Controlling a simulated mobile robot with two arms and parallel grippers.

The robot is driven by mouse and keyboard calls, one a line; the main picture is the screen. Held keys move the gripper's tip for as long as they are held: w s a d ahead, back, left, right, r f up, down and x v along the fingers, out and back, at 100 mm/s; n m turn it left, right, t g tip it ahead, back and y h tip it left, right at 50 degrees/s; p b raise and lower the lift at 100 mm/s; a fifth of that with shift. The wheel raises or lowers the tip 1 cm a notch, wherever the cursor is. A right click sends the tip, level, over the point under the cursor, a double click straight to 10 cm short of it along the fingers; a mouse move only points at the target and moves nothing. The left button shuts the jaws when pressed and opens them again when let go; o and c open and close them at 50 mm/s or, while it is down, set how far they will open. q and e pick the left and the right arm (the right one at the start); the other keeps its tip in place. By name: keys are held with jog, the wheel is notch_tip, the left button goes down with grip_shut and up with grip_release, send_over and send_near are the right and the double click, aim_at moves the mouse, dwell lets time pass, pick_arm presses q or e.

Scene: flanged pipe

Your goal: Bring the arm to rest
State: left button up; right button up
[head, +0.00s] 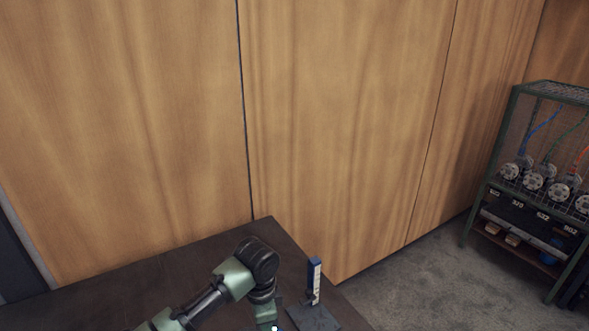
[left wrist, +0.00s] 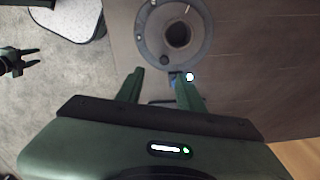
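My left arm comes in from the bottom of the head view over the dark table (head: 190,262); its fingers are out of frame there. In the left wrist view my left gripper (left wrist: 160,76) has its two green fingers apart, with nothing clearly held between them. Just beyond the fingertips lies a grey round flange (left wrist: 163,45) with a dark central hole and small holes in its rim. A small white ball-like spot and a bit of blue show by the right fingertip. What looks like my right gripper (left wrist: 36,57) shows at the left edge, its two dark prongs apart.
A blue and white upright piece (head: 314,280) stands by a dark plate (head: 312,318) near the table's right edge. A green-framed shelf (head: 513,140) with several round fittings and cables stands at the right. Wooden panels (head: 340,120) close off the back. Carpet lies between table and shelf.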

pick_arm(q)
jog(key=s+d+f+n+t+h, duration=0.1)
jog(key=s+f+n, duration=0.1)
jog(key=s, duration=0.5)
jog(key=s+d+f+n+t+h, duration=0.1)
jog(key=s+d+f+n+h, duration=0.15)
jog(key=s, duration=0.55)
jog(key=s+a+r+n+t+y, duration=0.1)
jog(key=s+a+r+n+y, duration=0.1)
jog(key=s+a+n, duration=0.35)
jog(key=s+a+r+n+t+y, duration=0.1)
jog(key=s+a+r+n+y, duration=0.1)
jog(key=s+a, duration=0.6)
notch_tip(320, 180, down, 34)
jog(key=s+a+g+b, duration=0.1)
jog(key=g+b, duration=0.1)
jog(key=b, duration=0.4)
jog(key=s+a+f+g+b, duration=0.1)
jog(key=s+a+f+b, duration=0.2)
jog(key=s+f, duration=1.3)
notch_tip(320, 180, down, 3)
jog(key=shift+s+r+b, duration=0.1)
jog(key=shift+s+b, duration=0.1)
jog(key=shift+b, duration=0.25)
